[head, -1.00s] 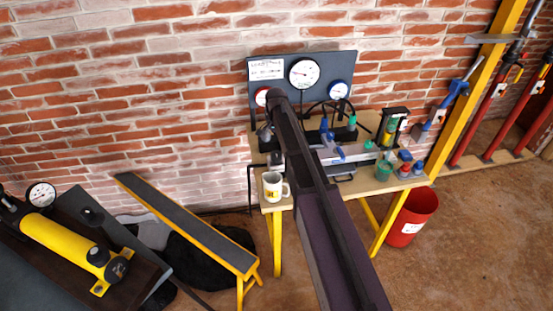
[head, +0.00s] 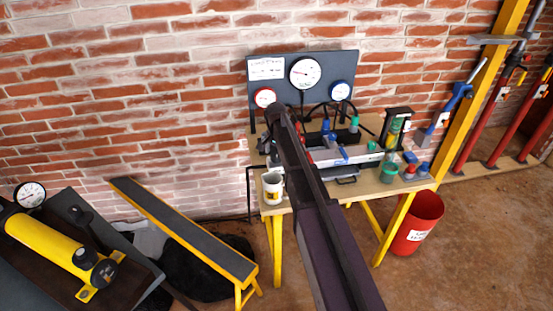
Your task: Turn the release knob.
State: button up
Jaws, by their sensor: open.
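A yellow hydraulic pump (head: 45,243) with a pressure gauge (head: 30,195) sits on a dark surface at the lower left. A round black fitting (head: 104,272) is at its near end, with a dark knob-like part (head: 82,256) beside it. I cannot tell which of these is the release knob.
A grey panel with a large gauge (head: 305,73) stands behind the bench. A mug (head: 272,187), a green cup (head: 389,172) and several tools are on the bench. A narrow yellow-framed bench (head: 185,228) stands left.

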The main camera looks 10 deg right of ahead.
jog(key=shift+f, duration=0.15)
jog(key=c, duration=1.1)
jog(key=shift+c, duration=0.2)
jog(key=shift+n, duration=0.4)
jog(key=n, duration=0.3)
jog(key=shift+s, duration=0.1)
jog(key=n, duration=0.4)
jog(key=shift+n, duration=0.4)
jog(key=n, duration=0.9)
jog(key=shift+n, duration=0.3)
